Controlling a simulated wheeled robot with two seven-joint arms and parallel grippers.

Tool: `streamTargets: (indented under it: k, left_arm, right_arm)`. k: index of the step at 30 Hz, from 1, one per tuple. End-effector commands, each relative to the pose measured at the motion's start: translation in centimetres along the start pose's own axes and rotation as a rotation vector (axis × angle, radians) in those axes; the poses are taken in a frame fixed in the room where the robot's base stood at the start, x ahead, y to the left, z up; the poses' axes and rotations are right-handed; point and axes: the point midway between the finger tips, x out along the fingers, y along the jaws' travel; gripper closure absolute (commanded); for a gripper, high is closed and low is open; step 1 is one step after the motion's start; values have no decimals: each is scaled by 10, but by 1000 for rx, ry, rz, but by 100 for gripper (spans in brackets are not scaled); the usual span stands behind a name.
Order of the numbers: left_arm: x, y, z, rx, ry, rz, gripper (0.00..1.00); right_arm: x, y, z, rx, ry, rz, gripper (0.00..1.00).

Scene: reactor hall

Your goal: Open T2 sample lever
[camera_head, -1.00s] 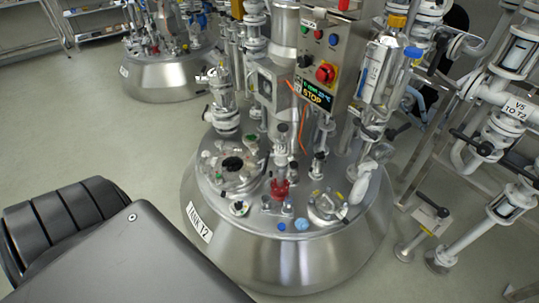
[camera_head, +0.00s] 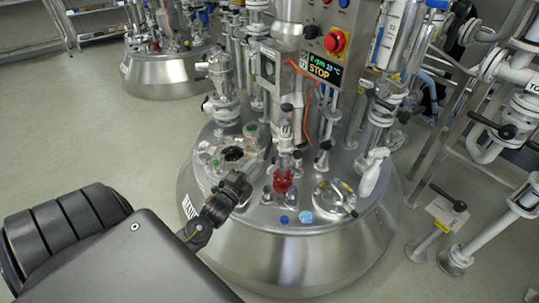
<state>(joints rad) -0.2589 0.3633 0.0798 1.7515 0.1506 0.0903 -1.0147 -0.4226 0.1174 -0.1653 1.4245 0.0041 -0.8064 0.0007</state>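Tank T2 (camera_head: 285,255) is the large steel vessel in the middle, with a partly hidden label on its left side. Its lid carries several fittings, among them a red fitting (camera_head: 283,183) below a vertical pipe and a round cover (camera_head: 334,200) at the front right. I cannot tell which small part is the sample lever. My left gripper (camera_head: 238,186) reaches in from the lower left, over the left front of the lid. It is small and dark, so whether its fingers are open or shut is unclear, as is any contact. My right gripper is not in view.
A control box with a red knob (camera_head: 335,41) and a display reading STOP (camera_head: 320,70) stands above the lid. Valve piping with black handles (camera_head: 507,131) crowds the right. Another tank (camera_head: 165,75) stands behind left. The floor (camera_head: 70,130) at left is clear.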

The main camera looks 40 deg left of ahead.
Motion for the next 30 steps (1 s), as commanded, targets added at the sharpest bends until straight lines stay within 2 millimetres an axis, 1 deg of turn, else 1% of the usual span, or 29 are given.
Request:
streamTargets:
  k: [2, 5, 8, 15, 18, 21, 24, 30]
  left_arm:
    - [3, -1, 0, -1, 0, 0, 64]
    - [12, 0, 0, -2, 0, 0, 64]
    - [28, 0, 0, -3, 0, 0, 64]
    - [74, 1, 0, -5, -1, 2, 64]
    - [88, 1, 0, -5, -2, 2, 64]
    - [99, 2, 0, -5, -2, 3, 64]
    - [105, 2, 0, -5, -1, 4, 64]
    - [108, 2, 0, -5, -1, 5, 64]
  right_arm:
    - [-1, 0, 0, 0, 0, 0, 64]
    - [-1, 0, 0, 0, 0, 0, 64]
    - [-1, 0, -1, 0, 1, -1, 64]
    - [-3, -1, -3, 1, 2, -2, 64]
    - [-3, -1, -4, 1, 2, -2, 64]
    - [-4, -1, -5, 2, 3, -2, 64]
    - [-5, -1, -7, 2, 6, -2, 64]
    - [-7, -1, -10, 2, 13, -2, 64]
